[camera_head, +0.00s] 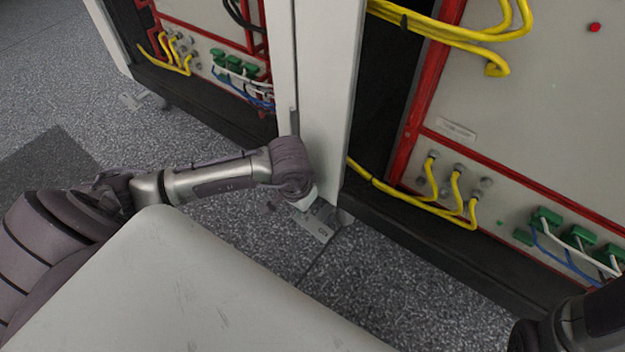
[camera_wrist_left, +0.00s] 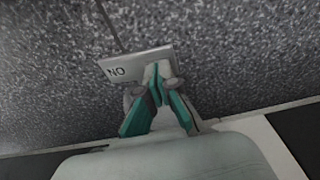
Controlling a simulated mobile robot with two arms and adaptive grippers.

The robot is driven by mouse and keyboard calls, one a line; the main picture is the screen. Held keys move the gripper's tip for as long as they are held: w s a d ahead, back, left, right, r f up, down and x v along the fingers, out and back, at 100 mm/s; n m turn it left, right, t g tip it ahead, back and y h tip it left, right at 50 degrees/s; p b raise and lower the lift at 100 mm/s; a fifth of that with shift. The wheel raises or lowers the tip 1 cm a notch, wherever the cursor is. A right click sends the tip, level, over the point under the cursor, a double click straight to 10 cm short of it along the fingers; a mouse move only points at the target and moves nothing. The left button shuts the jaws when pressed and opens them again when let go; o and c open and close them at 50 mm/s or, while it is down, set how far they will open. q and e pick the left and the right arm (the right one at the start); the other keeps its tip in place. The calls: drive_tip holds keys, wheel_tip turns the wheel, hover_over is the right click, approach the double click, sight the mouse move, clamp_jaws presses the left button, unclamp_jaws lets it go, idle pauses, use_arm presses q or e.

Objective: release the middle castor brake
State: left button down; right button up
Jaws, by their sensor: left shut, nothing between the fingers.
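The middle castor brake is a flat light-grey pedal (camera_head: 314,226) low at the foot of the white post between the two cabinets. Small lettering shows on it. In the left wrist view the pedal (camera_wrist_left: 117,68) carries letters that read "NO" from this side. My left gripper (camera_wrist_left: 157,72) is shut and empty, with its teal-and-grey fingertips together over the pedal, overlapping its right part. I cannot tell whether they touch it. In the head view my left wrist hides most of the fingers and part of the castor. My right gripper is out of view.
The white post (camera_head: 325,110) rises right behind my left wrist. The cabinet on the right (camera_head: 530,100) has yellow cables (camera_head: 455,195) hanging near its lower edge. Another castor pedal (camera_head: 136,101) shows at the far left. Speckled floor (camera_head: 240,235) is clear around the middle castor.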

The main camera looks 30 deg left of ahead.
use_arm(q)
drive_tip(key=shift+f+b, duration=0.8)
drive_tip(key=shift+f, duration=0.2)
idle(0.4)
drive_tip(key=shift+r+p, duration=2.65)
drive_tip(key=shift+r, duration=0.9)
drive_tip(key=shift+s, duration=0.1)
